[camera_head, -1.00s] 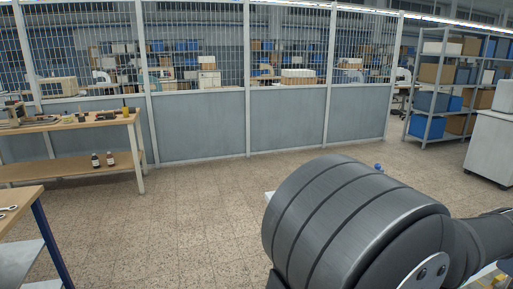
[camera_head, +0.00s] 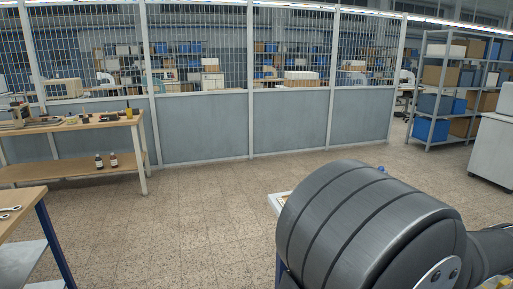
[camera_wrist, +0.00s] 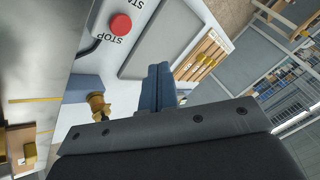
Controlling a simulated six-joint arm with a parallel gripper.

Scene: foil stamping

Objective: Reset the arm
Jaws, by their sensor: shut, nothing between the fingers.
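My gripper (camera_wrist: 160,86) shows in the wrist view as two blue-grey fingers side by side. They are shut with nothing between them, in front of a pale panel surface. A red stop button (camera_wrist: 120,24) on a white panel lies beyond the fingers, up and to the left. In the head view a large dark cylindrical link of my arm fills the lower right. My gripper is not seen there.
In the wrist view, a brass-coloured fitting (camera_wrist: 98,106) is left of the fingers and a wooden slotted rack (camera_wrist: 204,58) is to the right. In the head view, a wooden workbench (camera_head: 75,124) stands at left and a shelf rack (camera_head: 431,90) at back right. The middle floor is clear.

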